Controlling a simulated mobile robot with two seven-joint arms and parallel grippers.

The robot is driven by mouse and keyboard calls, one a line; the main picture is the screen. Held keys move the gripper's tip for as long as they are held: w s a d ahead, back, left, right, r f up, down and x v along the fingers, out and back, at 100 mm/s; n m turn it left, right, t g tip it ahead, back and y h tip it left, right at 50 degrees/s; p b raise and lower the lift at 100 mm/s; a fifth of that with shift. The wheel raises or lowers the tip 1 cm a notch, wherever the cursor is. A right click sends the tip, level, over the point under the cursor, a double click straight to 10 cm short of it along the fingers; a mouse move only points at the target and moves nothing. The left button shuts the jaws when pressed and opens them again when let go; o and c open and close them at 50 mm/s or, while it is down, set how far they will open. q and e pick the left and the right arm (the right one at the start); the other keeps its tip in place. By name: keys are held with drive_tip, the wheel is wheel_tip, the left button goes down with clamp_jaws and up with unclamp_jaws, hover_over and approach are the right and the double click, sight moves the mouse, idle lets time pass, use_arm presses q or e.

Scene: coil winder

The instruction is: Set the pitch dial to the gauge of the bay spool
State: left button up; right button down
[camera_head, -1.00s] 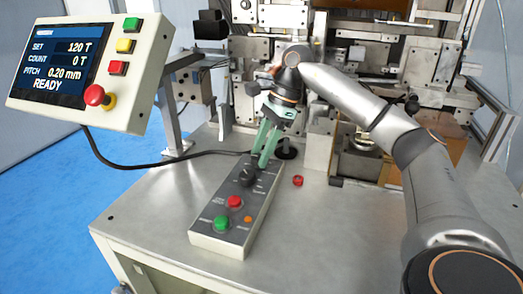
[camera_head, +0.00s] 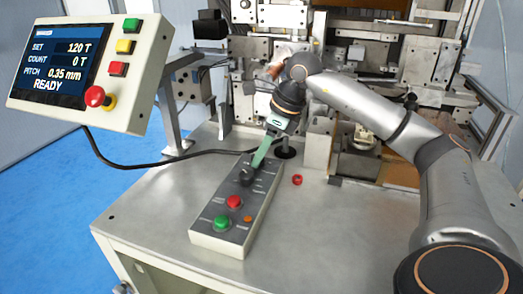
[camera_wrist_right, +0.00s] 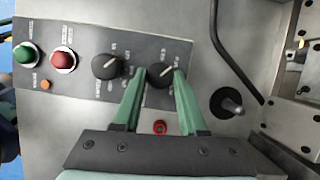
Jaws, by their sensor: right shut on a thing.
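The control box (camera_head: 205,236) lies on the table with buttons and two black dials. My right gripper (camera_head: 255,165) reaches down to the dial at its far end. In the wrist view my right gripper (camera_wrist_right: 160,78) has its green fingers on either side of that dial (camera_wrist_right: 160,74) and is shut on it. The other dial (camera_wrist_right: 107,66) stands free beside it and shows in the head view too (camera_head: 247,178). The display (camera_head: 58,63) reads SET 120 T, COUNT 0 T, PITCH 0.35 mm, READY. I cannot make out the bay spool or its gauge. My left gripper is out of view.
The box carries a red button (camera_head: 234,202) and a green button (camera_head: 221,223). A small red ring (camera_head: 297,180) lies right of it, and a black post (camera_wrist_right: 227,103) stands near its far end.

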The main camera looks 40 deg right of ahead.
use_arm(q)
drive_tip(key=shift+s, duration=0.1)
use_arm(e)
drive_tip(key=shift+m, duration=0.5)
drive_tip(key=shift+c, duration=2.3)
unclamp_jaws()
drive_tip(key=shift+r, duration=0.15)
use_arm(q)
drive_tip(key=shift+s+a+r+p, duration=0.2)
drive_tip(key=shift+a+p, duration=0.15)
drive_tip(key=shift+p, duration=0.15)
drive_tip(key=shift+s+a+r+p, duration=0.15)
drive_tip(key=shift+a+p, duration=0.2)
drive_tip(key=shift+p, duration=0.1)
use_arm(e)
drive_tip(key=v, duration=1.2)
drive_tip(key=shift+a, duration=0.15)
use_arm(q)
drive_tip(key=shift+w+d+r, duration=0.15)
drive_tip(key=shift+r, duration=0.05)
use_arm(e)
drive_tip(key=shift+r, duration=0.15)
drive_tip(key=shift+s, duration=0.1)
